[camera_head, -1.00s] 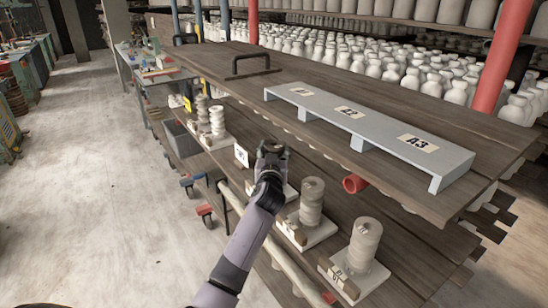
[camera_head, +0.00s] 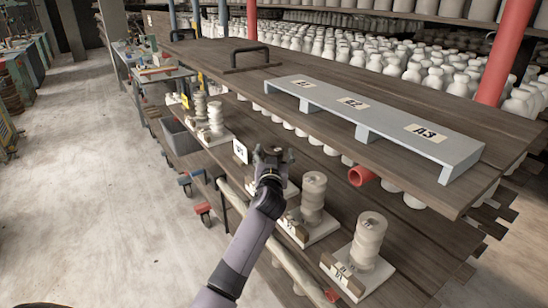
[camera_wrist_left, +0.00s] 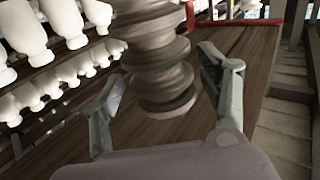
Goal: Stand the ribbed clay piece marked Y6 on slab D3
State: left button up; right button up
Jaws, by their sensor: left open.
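My left gripper (camera_head: 272,156) is open over the lower shelf, reaching in from the front. In the left wrist view a ribbed grey clay piece (camera_wrist_left: 160,62) stands between its spread fingers (camera_wrist_left: 165,105), with a visible gap on both sides. More stand at the left (camera_head: 216,118). I cannot read Y6 or D3 anywhere. My right gripper is not in view.
The upper wooden shelf (camera_head: 225,62) overhangs the back of the lower one and carries a long grey riser (camera_head: 385,122) with labels ending in A3. A red pipe end (camera_head: 361,176) sticks out below it. A white card (camera_head: 240,152) stands left of my gripper.

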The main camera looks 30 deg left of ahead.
pick_arm(q)
jog(key=b+v, duration=0.1)
jog(key=v, duration=1.1)
